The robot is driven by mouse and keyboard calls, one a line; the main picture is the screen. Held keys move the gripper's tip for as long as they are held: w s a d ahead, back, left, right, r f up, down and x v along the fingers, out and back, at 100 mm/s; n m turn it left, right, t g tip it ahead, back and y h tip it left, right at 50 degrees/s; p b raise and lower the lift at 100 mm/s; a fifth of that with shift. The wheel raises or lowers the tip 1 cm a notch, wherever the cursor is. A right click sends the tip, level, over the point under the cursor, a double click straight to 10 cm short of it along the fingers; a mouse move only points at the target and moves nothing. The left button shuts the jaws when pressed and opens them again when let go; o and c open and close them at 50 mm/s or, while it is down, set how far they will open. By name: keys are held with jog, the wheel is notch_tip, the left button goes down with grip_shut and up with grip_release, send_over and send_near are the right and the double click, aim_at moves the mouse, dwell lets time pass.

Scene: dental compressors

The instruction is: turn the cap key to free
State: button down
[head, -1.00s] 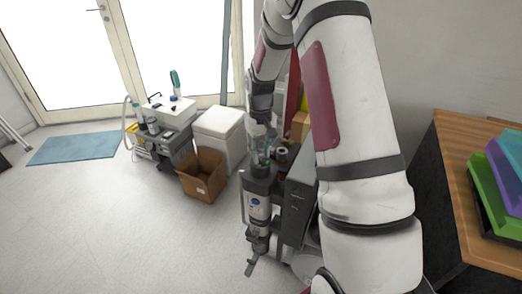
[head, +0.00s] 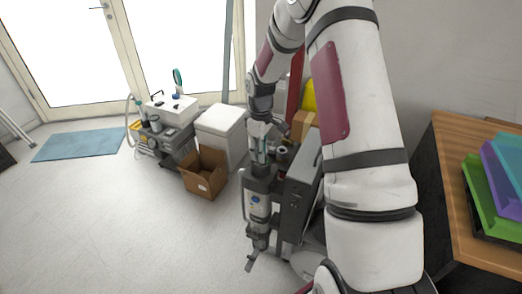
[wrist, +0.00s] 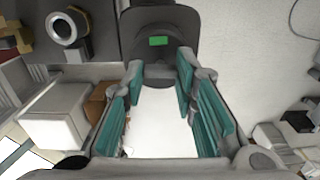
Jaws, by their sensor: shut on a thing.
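My gripper (wrist: 160,78) shows in the wrist view with teal finger pads on either side of a dark grey rounded part with a small green patch, which I take for the cap key (wrist: 158,54). The fingertips close on its sides. A bright white area fills the space between the fingers nearer the camera. In the head view my gripper (head: 262,150) points down onto the top of a dark grey upright unit (head: 258,178). The cap key is too small and hidden there, so its turned position cannot be read.
A grey cabinet (head: 300,197) stands close right of the unit. An open cardboard box (head: 204,174) and a white box (head: 220,124) stand to the left. A wooden-topped table (head: 455,160) with coloured trays is at right.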

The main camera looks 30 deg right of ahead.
dwell(0.5)
jog(key=c, duration=1.3)
grip_release()
notch_tip(320, 180, up, 12)
